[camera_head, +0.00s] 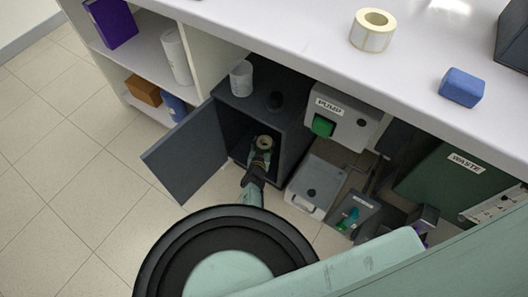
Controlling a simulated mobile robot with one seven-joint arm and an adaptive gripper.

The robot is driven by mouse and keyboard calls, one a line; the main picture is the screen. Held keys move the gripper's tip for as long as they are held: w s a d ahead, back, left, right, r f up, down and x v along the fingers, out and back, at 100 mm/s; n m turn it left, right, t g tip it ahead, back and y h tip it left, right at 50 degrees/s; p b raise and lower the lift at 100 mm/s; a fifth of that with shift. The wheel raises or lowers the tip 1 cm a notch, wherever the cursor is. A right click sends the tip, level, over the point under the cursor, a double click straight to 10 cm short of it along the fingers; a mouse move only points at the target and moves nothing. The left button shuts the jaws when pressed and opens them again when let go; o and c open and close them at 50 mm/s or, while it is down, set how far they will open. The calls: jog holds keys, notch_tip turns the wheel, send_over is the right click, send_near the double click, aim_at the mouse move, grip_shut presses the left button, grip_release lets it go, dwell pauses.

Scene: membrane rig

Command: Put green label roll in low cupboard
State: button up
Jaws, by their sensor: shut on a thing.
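The low cupboard (291,147) is a dark grey box under the bench. Its door (188,155) stands wide open to the left. My gripper (261,152) reaches into the cupboard's opening and is shut on a small roll with a tan core, taken as the green label roll (264,141). Little of the roll's green shows, as it is small and in shadow. I cannot tell whether the roll touches the cupboard floor.
A white cup (241,78) stands on the cupboard's top. The pump unit (343,116) and a grey box (316,184) are to the right. A white label roll (373,31) and blue block (462,87) lie on the bench (300,48). Floor is clear at left.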

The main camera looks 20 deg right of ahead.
jog(key=shift+f+b, duration=1.9)
jog(key=shift+b, duration=0.05)
jog(key=o, duration=1.3)
jog(key=shift+r, duration=0.1)
